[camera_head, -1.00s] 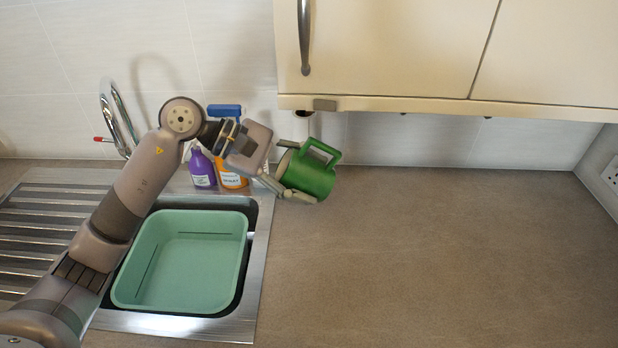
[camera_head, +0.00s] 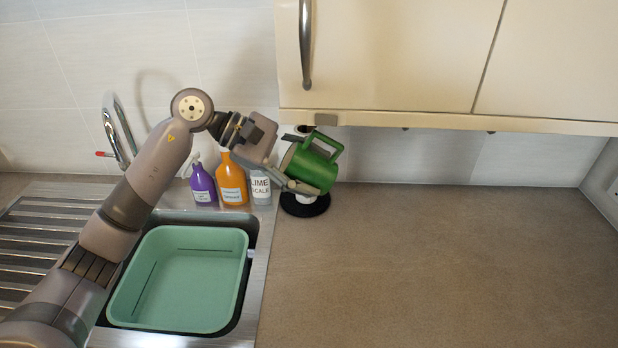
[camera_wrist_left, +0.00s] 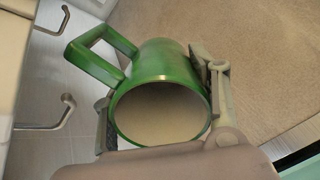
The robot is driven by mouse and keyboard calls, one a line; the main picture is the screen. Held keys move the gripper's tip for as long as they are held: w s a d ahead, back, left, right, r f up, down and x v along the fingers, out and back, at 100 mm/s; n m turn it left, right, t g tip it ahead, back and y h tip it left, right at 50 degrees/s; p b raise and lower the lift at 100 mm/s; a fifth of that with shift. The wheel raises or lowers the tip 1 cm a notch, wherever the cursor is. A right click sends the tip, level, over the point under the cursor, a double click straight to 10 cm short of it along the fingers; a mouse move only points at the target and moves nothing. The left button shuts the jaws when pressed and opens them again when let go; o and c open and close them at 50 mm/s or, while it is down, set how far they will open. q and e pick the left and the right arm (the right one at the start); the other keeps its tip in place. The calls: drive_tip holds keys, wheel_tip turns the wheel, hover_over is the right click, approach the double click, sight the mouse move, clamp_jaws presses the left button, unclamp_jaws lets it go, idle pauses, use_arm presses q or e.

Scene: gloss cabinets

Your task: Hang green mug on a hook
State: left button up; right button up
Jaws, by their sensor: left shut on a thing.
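The green mug (camera_head: 312,164) is held tilted in the air below the front edge of the wall cabinet, with its handle pointing up and to the right. My left gripper (camera_head: 292,160) is shut on the mug's body. In the left wrist view the mug (camera_wrist_left: 150,64) has its open mouth toward the camera and its handle to the upper left, with the left gripper's fingers (camera_wrist_left: 160,95) on both sides. Two metal hooks show there: an upper hook (camera_wrist_left: 62,22) and a lower hook (camera_wrist_left: 58,122), both left of the mug and apart from it. My right gripper is out of view.
The wall cabinet (camera_head: 400,55) overhangs the counter (camera_head: 430,265). A dark round base (camera_head: 305,207) stands under the mug. Left of it are an orange bottle (camera_head: 232,182), a purple bottle (camera_head: 202,185) and the sink's green basin (camera_head: 185,280). The counter to the right is clear.

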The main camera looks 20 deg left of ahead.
use_arm(q)
drive_tip(key=shift+w+a+r, duration=0.2)
drive_tip(key=shift+w+r, duration=0.1)
drive_tip(key=shift+w, duration=0.3)
drive_tip(key=w+a+b, duration=0.1)
drive_tip(key=w+b, duration=0.1)
drive_tip(key=w, duration=0.4)
drive_tip(key=shift+a+f, duration=0.35)
drive_tip(key=shift+f, duration=0.1)
drive_tip(key=o, duration=1.6)
drive_tip(key=shift+s, duration=0.1)
drive_tip(key=shift+o, duration=0.2)
drive_tip(key=shift+f, duration=0.1)
